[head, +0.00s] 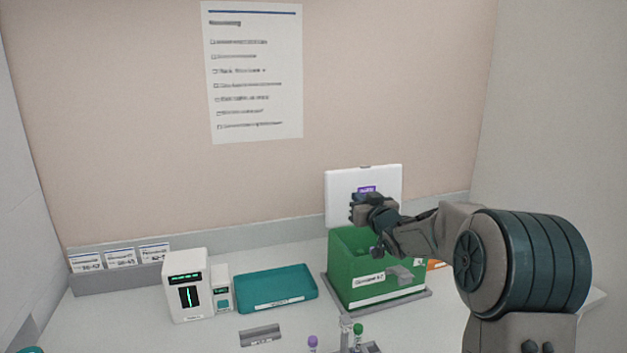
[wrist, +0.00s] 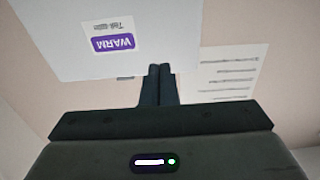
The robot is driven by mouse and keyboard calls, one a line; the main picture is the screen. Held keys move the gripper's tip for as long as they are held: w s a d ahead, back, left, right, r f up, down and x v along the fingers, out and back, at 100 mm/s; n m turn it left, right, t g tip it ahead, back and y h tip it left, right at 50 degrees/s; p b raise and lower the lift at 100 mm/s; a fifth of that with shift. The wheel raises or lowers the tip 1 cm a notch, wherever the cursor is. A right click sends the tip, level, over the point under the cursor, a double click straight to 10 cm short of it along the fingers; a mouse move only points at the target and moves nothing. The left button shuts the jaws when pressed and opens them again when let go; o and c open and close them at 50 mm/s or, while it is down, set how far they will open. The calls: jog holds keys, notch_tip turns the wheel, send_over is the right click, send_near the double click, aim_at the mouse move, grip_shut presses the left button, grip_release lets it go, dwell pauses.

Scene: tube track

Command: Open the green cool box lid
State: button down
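The green cool box (head: 375,270) stands on the right of the bench, its top open. Its white lid (head: 363,182) stands up steeply at the back of the box, with a purple label. In the wrist view the lid (wrist: 60,45) fills the upper left, and its label reads WARM upside down. My gripper (head: 362,207) is in front of the lid, above the box opening. In the wrist view my gripper's fingers (wrist: 159,75) are together with nothing seen between them. Whether they touch the lid cannot be told. My arm hides part of the box's right side.
A teal tray (head: 277,287) lies left of the box, beside a white device (head: 187,285). A grey rack with cards (head: 120,265) stands at the back left. A tube with a purple cap (head: 313,341) and one with a green cap (head: 358,329) are at the front.

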jog(key=v, duration=0.5)
jog(key=shift+s+d+b, duration=0.1)
jog(key=shift+s+b, duration=0.1)
jog(key=shift+b, duration=0.2)
jog(key=s+f+m+g+h, duration=0.1)
jog(key=s+f+g, duration=0.3)
jog(key=s, duration=0.9)
jog(key=s+f+m+g+h, duration=0.1)
jog(key=s+f+g, duration=0.4)
jog(key=s, duration=0.9)
jog(key=s+d+f+m+g+h, duration=0.1)
jog(key=s+f+g+h, duration=0.2)
jog(key=s, duration=1.1)
jog(key=shift+f+m+g+h, duration=0.3)
jog(key=shift+f+g, duration=0.7)
jog(key=shift+g, duration=0.1)
jog(key=shift+d, duration=0.1)
